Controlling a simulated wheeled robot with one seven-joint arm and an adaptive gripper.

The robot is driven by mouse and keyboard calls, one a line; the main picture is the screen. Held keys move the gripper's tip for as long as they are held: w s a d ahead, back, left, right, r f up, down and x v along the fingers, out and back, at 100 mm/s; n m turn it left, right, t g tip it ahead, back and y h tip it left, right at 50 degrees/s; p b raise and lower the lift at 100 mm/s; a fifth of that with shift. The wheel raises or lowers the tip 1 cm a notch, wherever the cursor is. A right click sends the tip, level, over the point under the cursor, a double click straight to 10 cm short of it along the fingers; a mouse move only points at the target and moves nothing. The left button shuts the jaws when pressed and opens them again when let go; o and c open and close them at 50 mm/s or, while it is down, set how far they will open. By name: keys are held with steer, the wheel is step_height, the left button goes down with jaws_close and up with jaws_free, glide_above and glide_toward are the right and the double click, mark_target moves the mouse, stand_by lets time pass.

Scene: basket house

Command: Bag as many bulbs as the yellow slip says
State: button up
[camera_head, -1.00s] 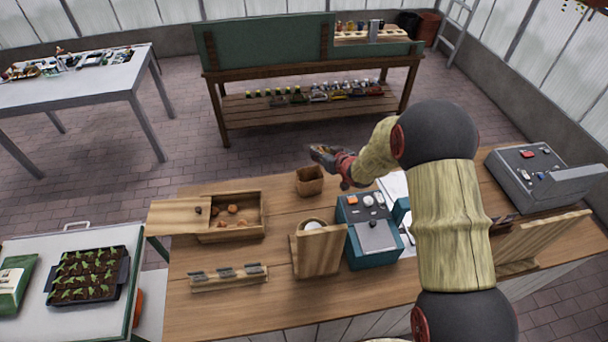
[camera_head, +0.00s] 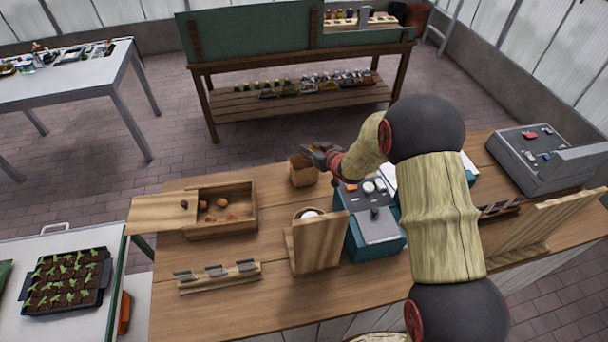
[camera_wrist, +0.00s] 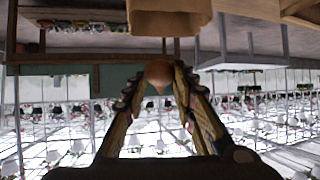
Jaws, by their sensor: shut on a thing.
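My gripper (camera_head: 309,152) is shut on a brown bulb (camera_wrist: 159,75), held between the fingertips in the wrist view. In the head view it is at the top of a small brown bag (camera_head: 303,174), which stands on the wooden counter. The fingers cover part of the bag's rim there. The bag also shows at the top edge of the wrist view (camera_wrist: 168,20), cut off and apart from the bulb. Several bulbs (camera_head: 222,207) lie in a wooden box (camera_head: 222,231) at the left. I cannot make out a yellow slip.
A wooden lid or board (camera_head: 158,213) lies at the box's left. A teal machine (camera_head: 376,242) and an upright wooden board (camera_head: 318,243) stand in front of the bag. A small rack (camera_head: 219,277) is near the front. The counter (camera_head: 262,266) has free room around it.

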steer(key=shift+f+b, duration=1.6)
steer(key=shift+f, duration=1.4)
steer(key=o, duration=1)
steer(key=v, duration=1.2)
steer(key=shift+d, duration=0.1)
steer(key=shift+r, duration=0.1)
